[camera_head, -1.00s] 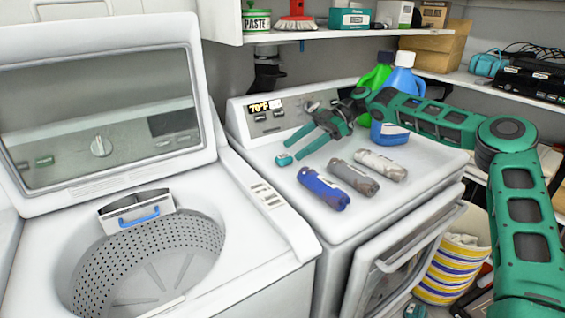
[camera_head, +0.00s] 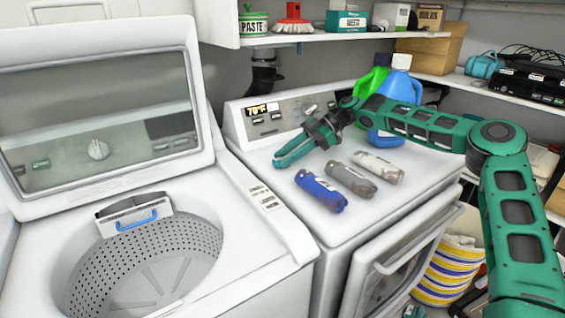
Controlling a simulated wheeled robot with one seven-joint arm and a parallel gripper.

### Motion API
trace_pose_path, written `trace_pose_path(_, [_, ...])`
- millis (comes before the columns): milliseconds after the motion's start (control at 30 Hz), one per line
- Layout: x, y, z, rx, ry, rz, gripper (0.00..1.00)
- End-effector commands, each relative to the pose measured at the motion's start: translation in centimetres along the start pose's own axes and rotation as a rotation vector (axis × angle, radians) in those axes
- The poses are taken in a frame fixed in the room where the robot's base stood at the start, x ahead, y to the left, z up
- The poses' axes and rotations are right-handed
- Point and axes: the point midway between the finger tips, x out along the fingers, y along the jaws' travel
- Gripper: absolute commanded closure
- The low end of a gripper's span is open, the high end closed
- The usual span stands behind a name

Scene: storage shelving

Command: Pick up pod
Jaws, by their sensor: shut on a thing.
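My gripper (camera_head: 281,162) is over the left part of the white dryer top (camera_head: 290,222). Its green fingers point down and left and have come together low over the surface where the small teal-and-white pod lay. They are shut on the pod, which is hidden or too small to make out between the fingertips. I cannot tell whether it still touches the dryer top.
A blue bottle (camera_head: 321,190), a grey-brown one (camera_head: 350,179) and a whitish one (camera_head: 378,167) lie to the gripper's right. Green (camera_head: 370,82) and blue (camera_head: 401,88) jugs stand behind. The washer (camera_head: 150,255) is open at left. A shelf (camera_head: 335,34) hangs above.

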Motion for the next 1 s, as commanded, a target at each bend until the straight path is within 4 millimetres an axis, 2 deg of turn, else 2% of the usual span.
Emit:
trace_pose_path(267, [-0.5,0.0,-0.9,-0.001,-0.001,0.001,0.89])
trace_pose_path(567, [-2.0,-0.1,-3.8,-0.002,-0.001,0.001,0.89])
trace_pose_path(767, [-1.1,-2.5,-6.1,-0.002,-0.003,-0.001,0.89])
trace_pose_path(1000, [0.2,-6.0,-10.0,-0.002,-0.002,-0.001,0.89])
